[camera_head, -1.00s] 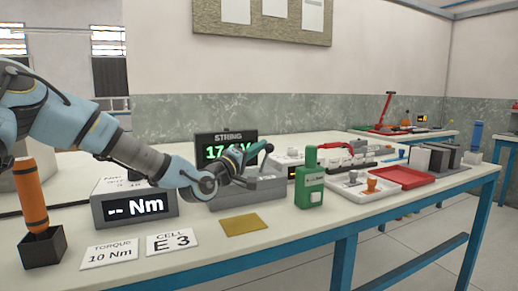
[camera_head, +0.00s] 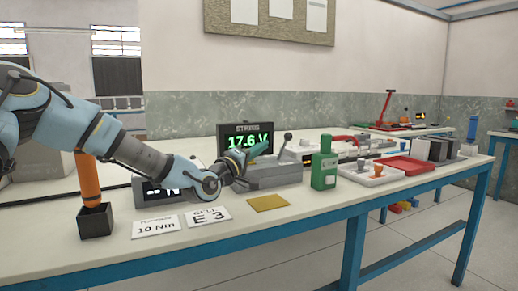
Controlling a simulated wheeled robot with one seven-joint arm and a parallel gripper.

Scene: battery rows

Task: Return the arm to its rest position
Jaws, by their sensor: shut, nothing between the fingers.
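My gripper (camera_head: 255,152) is shut and empty. It is raised over the bench, in front of the lower part of the STRING display (camera_head: 239,128), which reads 17.6 V. My arm reaches in from the left edge, bent, with its wrist beside the grey lever fixture (camera_head: 280,172). The forearm hides part of the torque readout box (camera_head: 145,190) and the top of the orange screwdriver-like tool (camera_head: 90,180). Whether the gripper touches the display or the fixture cannot be told from this view.
The bench (camera_head: 300,222) holds a black square holder (camera_head: 95,221), a "10 Nm" card (camera_head: 157,227), an "E 3" card (camera_head: 208,216), a yellow plate (camera_head: 268,203), a green bottle-like device (camera_head: 324,170), a white tray (camera_head: 357,178) and a red tray (camera_head: 411,165). The front strip is clear.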

